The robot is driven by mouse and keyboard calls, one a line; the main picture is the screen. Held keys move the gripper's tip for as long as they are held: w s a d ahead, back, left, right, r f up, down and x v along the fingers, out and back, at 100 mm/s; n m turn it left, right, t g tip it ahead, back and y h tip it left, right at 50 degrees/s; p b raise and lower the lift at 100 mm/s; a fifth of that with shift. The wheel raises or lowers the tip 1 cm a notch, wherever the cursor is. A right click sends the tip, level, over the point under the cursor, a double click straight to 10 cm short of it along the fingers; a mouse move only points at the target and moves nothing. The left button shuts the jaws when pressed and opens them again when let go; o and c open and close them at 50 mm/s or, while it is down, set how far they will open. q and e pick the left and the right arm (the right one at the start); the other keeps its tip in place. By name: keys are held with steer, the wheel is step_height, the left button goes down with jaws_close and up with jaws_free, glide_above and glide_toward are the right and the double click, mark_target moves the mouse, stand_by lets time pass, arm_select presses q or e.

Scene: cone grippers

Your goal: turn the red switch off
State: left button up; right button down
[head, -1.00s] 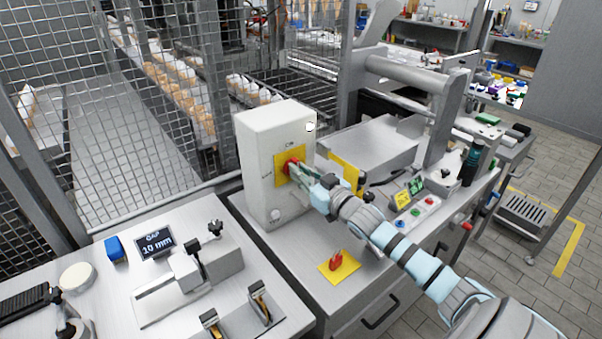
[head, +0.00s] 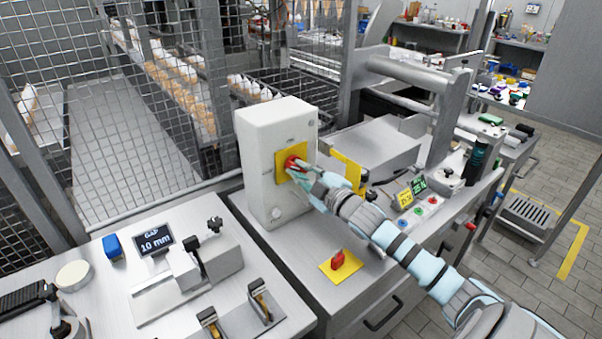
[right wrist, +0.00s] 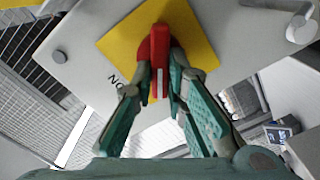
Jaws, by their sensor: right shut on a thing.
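The red switch (head: 293,163) sits on a yellow plate (head: 281,172) on the front of a white box (head: 262,140). My right gripper (head: 300,168) reaches it from the right and is shut on its handle. In the right wrist view the red handle (right wrist: 160,48) stands between the two green fingers (right wrist: 160,82), slanted relative to the edges of the yellow plate (right wrist: 195,40). An "ON" label (right wrist: 115,81) shows beside one plate edge. The fingers hide part of the switch in the head view. My left gripper is not in view.
Another red knob (head: 338,259) on a yellow plate lies on the bench below my right arm. A panel with coloured buttons (head: 418,210) is right of the arm. A bench with a "GAP 10 mm" display (head: 154,240) is at left; a mesh fence (head: 180,110) stands behind.

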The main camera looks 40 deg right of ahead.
steer(key=n, duration=0.3)
steer(key=shift+f+n+b, duration=0.15)
steer(key=shift+n+b, duration=0.2)
steer(key=shift+n, duration=0.05)
steer(key=shift+f+n+b, duration=0.1)
steer(key=shift+n+b, duration=0.25)
steer(key=shift+n, duration=1.35)
steer(key=c, duration=1.6)
jaws_free()
